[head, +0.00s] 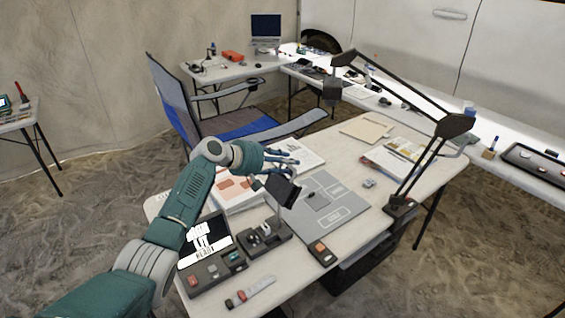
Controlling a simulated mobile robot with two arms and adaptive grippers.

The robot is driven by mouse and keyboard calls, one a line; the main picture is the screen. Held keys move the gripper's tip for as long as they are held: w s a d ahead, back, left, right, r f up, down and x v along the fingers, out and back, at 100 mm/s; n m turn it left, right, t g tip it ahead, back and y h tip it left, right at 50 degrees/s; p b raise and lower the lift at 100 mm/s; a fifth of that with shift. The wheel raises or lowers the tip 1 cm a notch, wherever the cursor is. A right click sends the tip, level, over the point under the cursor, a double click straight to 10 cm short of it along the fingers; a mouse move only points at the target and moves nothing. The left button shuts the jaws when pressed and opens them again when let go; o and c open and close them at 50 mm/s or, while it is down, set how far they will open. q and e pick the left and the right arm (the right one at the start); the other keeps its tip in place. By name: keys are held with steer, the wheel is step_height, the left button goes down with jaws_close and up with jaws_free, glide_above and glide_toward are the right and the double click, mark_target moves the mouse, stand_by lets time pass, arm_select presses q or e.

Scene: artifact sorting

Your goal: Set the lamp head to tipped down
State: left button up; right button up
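A large black jointed lamp stands at the right of the table. Its base (400,206) is on the tabletop, its elbow (454,126) is high at the right, and its head (333,88) hangs at the upper left end of the arm. A small dark tilted head (282,190) on a thin post rises above a black base unit (263,238) near the table's front. My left gripper (293,158) is just above and behind this small head, with its fingers apart; I see nothing held. Contact cannot be told. My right gripper is out of view.
The white table (330,262) carries a grey mat (335,212), papers (240,190), an open booklet (392,158) and a black-screened device (205,243). A red-and-grey tool (250,291) lies at the front edge. A blue folding chair (235,125) stands behind.

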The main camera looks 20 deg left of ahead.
arm_select(q)
steer(key=v, duration=1.2)
